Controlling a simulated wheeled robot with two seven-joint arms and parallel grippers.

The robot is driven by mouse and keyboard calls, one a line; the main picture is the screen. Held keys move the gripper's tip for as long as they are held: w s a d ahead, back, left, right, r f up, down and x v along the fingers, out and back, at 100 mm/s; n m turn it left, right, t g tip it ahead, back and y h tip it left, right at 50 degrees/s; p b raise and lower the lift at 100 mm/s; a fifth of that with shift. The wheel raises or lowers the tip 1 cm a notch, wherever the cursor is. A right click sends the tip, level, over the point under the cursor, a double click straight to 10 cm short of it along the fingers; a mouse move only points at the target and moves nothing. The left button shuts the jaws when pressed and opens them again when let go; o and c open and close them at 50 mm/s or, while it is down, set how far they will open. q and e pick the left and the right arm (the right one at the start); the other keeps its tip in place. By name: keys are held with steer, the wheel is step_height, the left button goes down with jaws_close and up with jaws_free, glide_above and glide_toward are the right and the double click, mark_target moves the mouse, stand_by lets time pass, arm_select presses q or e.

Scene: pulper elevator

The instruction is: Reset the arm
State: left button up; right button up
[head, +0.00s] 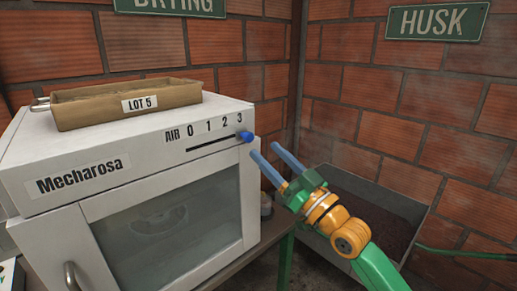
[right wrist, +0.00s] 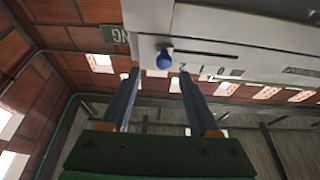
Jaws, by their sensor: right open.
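My right gripper (head: 267,158) is at the right of the white Mecharosa machine (head: 32,152). Its two blue fingers are parted and hold nothing. They point up and left, close to the blue slider knob (head: 246,136), which sits at the 3 end of the AIR scale. In the right wrist view the fingers of my right gripper (right wrist: 156,84) are apart, and the blue knob (right wrist: 164,60) shows beyond them, between their tips. I cannot tell from these views whether a finger touches the knob. My left gripper is in neither view.
A tray marked LOT 5 (head: 88,108) lies on top of the machine. A dark bin (head: 382,202) stands behind my right arm, below the HUSK sign (head: 437,21). Brick walls (head: 345,88) close the corner. A green hose (head: 466,254) runs at the lower right.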

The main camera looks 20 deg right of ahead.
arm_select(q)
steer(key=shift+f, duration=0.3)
arm_select(e)
steer(key=shift+v, duration=0.9)
